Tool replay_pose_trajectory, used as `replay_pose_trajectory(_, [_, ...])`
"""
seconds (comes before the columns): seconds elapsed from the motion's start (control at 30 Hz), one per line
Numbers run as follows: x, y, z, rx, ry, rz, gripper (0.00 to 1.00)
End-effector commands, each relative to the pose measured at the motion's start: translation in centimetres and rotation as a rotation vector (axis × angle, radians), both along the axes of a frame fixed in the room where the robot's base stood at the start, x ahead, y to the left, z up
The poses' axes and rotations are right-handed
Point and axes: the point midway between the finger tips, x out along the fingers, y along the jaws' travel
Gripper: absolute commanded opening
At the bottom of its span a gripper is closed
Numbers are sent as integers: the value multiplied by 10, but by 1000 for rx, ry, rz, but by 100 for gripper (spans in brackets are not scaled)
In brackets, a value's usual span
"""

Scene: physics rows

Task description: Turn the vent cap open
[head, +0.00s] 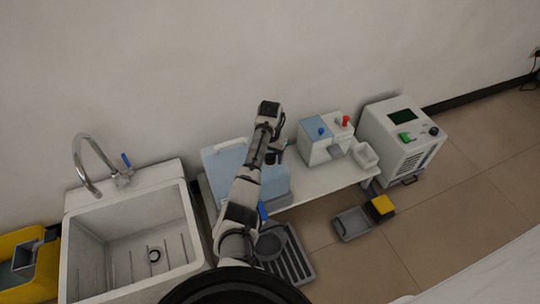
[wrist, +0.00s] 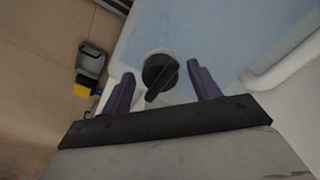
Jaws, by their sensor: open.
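The vent cap (wrist: 159,69) is a round black knob with a raised bar grip, on the light blue container. In the wrist view its bar runs on a slant from upper right to lower left. The container (head: 220,160) stands on the white bench in the head view, partly hidden behind my arm. My gripper (wrist: 160,74) is open, with its two purple-grey fingers on either side of the cap. Gaps show between the cap and both fingers. I cannot tell the height of the fingertips over the cap. The cap is not clear in the head view.
A white sink (head: 130,240) stands left of the container. A grey tray (head: 352,224) and yellow block (head: 381,206) are on the floor. A dark ribbed rack (head: 292,262) is in front.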

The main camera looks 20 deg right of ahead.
Motion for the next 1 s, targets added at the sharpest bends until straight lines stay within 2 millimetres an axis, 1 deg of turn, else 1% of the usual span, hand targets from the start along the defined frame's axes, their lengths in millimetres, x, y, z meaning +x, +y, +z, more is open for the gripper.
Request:
replay_pose_trajectory(0.27, [0, 0, -1, 0, 0, 0, 61])
replay_pose_trajectory(0.6, [0, 0, -1, 0, 0, 0, 17])
replay_pose_trajectory(0.87, [0, 0, 0, 0, 0, -23, 17])
replay_pose_trajectory(1.0, [0, 0, 0, 0, 0, -78, 17])
